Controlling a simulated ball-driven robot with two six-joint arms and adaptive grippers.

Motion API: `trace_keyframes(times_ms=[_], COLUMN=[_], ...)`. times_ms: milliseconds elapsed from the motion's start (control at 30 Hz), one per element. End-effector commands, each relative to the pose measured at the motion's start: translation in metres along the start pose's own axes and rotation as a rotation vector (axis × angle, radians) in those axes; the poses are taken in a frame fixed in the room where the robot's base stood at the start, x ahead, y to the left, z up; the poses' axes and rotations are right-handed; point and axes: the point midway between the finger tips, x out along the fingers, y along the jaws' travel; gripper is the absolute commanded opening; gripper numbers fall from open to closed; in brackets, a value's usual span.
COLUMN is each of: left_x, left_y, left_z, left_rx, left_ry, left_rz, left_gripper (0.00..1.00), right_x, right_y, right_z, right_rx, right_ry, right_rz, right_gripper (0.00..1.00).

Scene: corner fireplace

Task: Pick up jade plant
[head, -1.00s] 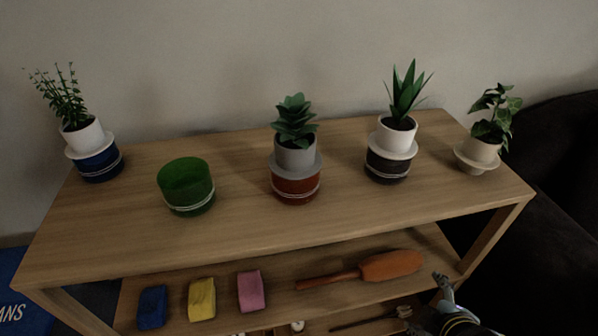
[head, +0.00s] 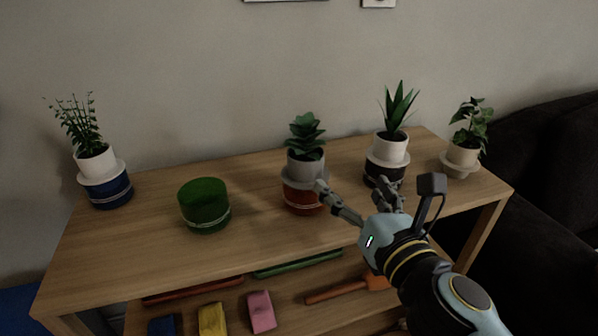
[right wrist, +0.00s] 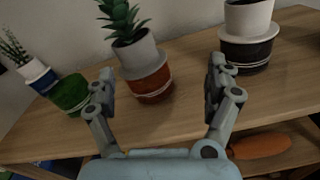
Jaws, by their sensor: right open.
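A broad-leaved green plant (head: 305,133), which looks like the jade plant, stands upright in a grey pot (head: 305,167). The pot has a saucer and rests on a red-brown round stand (head: 302,198) in the middle of the table top. My right gripper (head: 352,186) is open and empty in front of the stand, to its right. In the right wrist view, the plant (right wrist: 122,20) and the stand (right wrist: 152,84) show beyond the spread fingers (right wrist: 162,70), nearer the left finger. The fingers look apart from the pot. My left gripper is not in view.
A spiky plant on a black stand (head: 384,171) is close to my right gripper. An empty green stand (head: 204,206) is left of the middle. Other plants stand at the left (head: 95,162) and right (head: 461,156) ends. A lower shelf holds blocks. The table's front is clear.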

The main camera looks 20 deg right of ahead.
Motion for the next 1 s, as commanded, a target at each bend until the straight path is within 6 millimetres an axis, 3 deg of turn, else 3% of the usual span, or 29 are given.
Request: trace_keyframes(times_ms=[100,200,400,1000], left_x=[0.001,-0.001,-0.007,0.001], left_y=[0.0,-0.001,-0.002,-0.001], left_z=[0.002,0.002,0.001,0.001], left_rx=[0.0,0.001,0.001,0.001], left_ry=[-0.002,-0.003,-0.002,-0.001], left_rz=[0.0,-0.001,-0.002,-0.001], left_gripper=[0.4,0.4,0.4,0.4], right_x=[0.004,0.012,0.046,0.112], right_y=[0.023,0.031,0.034,0.038], right_z=[0.006,0.007,0.007,-0.003], right_rx=[-0.204,-0.272,-0.276,-0.271], right_ry=[-0.019,-0.024,-0.024,-0.023], right_rz=[0.08,0.105,0.106,0.103], right_gripper=[0.87,0.87,0.87,0.87])
